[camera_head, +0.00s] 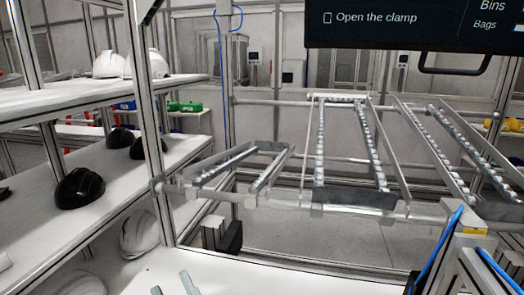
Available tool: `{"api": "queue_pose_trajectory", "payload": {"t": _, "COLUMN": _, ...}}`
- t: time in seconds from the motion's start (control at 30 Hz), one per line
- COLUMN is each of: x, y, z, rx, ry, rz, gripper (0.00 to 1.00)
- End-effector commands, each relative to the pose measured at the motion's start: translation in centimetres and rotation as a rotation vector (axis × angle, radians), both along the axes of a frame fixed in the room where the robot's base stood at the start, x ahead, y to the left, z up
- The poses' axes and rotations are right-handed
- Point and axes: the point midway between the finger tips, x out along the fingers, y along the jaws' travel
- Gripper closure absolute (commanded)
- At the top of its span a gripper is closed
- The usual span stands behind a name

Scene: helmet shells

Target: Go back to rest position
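Two small grey metal prongs (189,283) stand at the bottom edge over a white work surface (255,277). Helmet shells sit on the shelves at left: white shells (109,64) on the upper shelf, a black shell (80,188) and other black ones (120,138) on the middle shelf, and a white shell (139,235) lower down.
An empty sloped roller rack (345,198) stands across the middle. Metal posts (150,120) frame the shelves. A dark screen (400,30) reading "Open the clamp" hangs at top right. A grey fixture with blue hoses (465,240) stands at lower right.

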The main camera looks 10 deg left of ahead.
Motion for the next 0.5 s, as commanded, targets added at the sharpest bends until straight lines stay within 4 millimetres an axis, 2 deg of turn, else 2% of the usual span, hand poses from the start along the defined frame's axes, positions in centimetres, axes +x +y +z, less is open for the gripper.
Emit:
{"api": "queue_pose_trajectory", "payload": {"t": 0.03, "x": 0.0, "y": -2.4, "z": -1.2, "rx": 0.052, "ry": 0.049, "rz": -0.048, "gripper": 0.72}}
{"api": "queue_pose_trajectory", "payload": {"t": 0.1, "x": -0.1, "y": -5.6, "z": -2.5, "rx": 0.119, "ry": 0.098, "rz": -0.112, "gripper": 0.72}}
{"api": "queue_pose_trajectory", "payload": {"t": 0.27, "x": -1.5, "y": -12.7, "z": -5.5, "rx": 0.24, "ry": 0.184, "rz": -0.252, "gripper": 0.72}}
{"api": "queue_pose_trajectory", "payload": {"t": 0.5, "x": -6.2, "y": -22.2, "z": -9.7, "rx": 0.317, "ry": 0.266, "rz": -0.442, "gripper": 0.72}}
